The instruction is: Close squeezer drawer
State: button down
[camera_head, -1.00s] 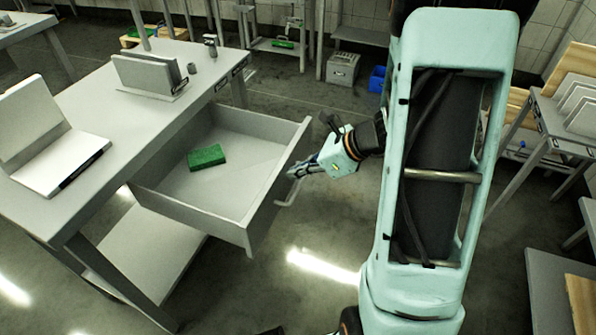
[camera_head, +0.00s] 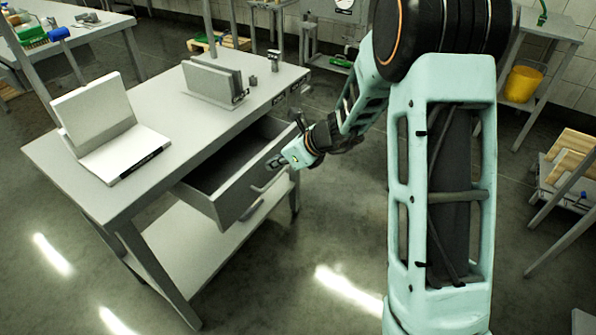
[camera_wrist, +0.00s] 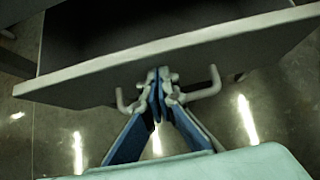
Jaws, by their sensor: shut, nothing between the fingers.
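The grey drawer (camera_head: 232,204) under the table is partly open, its dark inside showing behind the front panel. Its front also shows in the wrist view (camera_wrist: 235,52), with a light handle (camera_wrist: 205,92) on it. My gripper (camera_head: 275,163) is at the drawer front. In the wrist view my gripper's fingertips (camera_wrist: 159,76) are shut together at the front panel, between the two ends of the handle and hiding its middle. I cannot tell whether they press on the panel or the handle.
The grey table (camera_head: 75,178) carries an open white book-like stand (camera_head: 110,125) and an upright grey holder (camera_head: 215,82). A lower shelf (camera_head: 190,232) lies under the drawer. The floor in front is clear. A yellow bucket (camera_head: 522,84) stands at the back right.

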jog(key=w+a+p, duration=0.1)
jog(key=w+a, duration=0.3)
jog(key=a, duration=0.2)
jog(key=shift+w+a+r+p, duration=0.15)
jog(key=shift+w+a+p, duration=0.15)
jog(key=shift+w+p, duration=0.1)
jog(key=shift+r, duration=0.1)
